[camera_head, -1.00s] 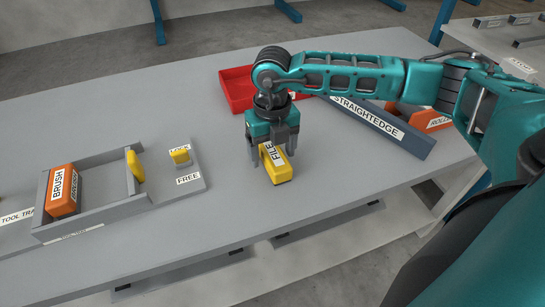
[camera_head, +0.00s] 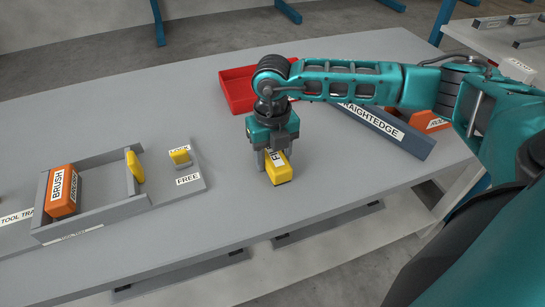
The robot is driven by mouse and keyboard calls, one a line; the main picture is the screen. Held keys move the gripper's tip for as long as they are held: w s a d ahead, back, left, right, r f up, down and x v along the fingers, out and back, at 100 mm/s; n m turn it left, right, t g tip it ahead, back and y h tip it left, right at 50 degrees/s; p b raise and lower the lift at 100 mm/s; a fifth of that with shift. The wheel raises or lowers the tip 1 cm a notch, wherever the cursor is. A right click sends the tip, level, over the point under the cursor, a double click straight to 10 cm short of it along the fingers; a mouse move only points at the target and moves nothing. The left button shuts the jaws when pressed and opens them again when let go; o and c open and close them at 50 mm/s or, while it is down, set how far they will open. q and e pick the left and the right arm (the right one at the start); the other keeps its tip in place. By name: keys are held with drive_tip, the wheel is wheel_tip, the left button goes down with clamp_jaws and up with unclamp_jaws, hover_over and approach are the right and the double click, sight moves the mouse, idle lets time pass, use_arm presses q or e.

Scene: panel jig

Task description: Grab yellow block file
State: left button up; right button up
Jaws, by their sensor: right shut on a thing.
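The yellow block labelled FILE (camera_head: 280,173) lies on the grey table, right of the lock plate. My right gripper (camera_head: 275,158) comes down over it from above and is shut on it. The fingers and the gripper body hide the far part of the block and part of its label. The block appears to rest on the table; I cannot tell whether it is lifted at all. My left gripper does not show.
A red tray (camera_head: 236,90), the dark straightedge (camera_head: 400,140) and an orange block (camera_head: 428,121) lie behind. The table's front edge is near.

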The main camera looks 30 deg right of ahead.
drive_tip(key=shift+c, duration=0.8)
drive_tip(key=shift+r, duration=0.2)
